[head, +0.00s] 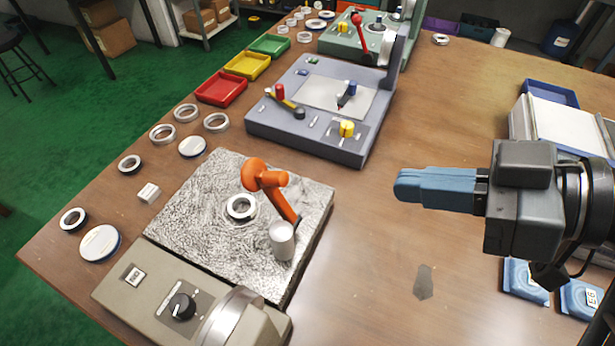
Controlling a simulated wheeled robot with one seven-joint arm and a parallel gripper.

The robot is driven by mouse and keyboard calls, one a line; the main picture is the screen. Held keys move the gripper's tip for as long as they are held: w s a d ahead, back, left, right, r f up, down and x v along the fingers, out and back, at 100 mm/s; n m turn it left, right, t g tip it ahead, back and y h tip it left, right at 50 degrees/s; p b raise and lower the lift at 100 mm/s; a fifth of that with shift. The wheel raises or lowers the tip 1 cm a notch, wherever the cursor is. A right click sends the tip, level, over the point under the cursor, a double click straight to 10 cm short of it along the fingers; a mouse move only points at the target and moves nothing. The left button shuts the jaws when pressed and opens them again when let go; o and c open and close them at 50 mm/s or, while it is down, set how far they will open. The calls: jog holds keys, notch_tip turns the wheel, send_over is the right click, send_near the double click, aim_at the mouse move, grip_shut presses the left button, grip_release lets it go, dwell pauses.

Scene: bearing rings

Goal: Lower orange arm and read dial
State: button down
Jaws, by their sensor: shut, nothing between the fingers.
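The orange arm (268,181) stands raised and tilted, joined to a short silver post (282,241) on a mottled grey stone plate (205,190). Its rounded orange head is above and a little behind a bearing ring (241,207) that lies flat on the plate. A beige control box (160,285) at the front of the plate has a black knob (181,306) and a small window (133,275) whose marking is too small to read surely. My gripper (402,188) has blue fingers, shut and empty, over the bare table to the right of the orange arm.
A grey-blue fixture (270,130) with levers stands behind the plate. Loose rings (162,134) and round tins (100,243) lie along the left. Red (222,89), yellow and green trays stand farther back. Blue packets (525,281) lie at right. Bare table (370,260) separates plate and gripper.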

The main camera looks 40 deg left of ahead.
aim_at(286, 177)
jog(key=shift+r+n+g, duration=0.3)
jog(key=shift+r+n, duration=0.05)
jog(key=shift+n, duration=0.15)
jog(key=shift+s, duration=0.1)
jog(key=x, duration=0.4)
jog(key=p+x, duration=0.1)
jog(key=x, duration=0.4)
jog(key=p+x, duration=0.1)
jog(key=x, duration=0.4)
jog(key=shift+d+f, duration=0.1)
jog(key=shift+f, duration=0.15)
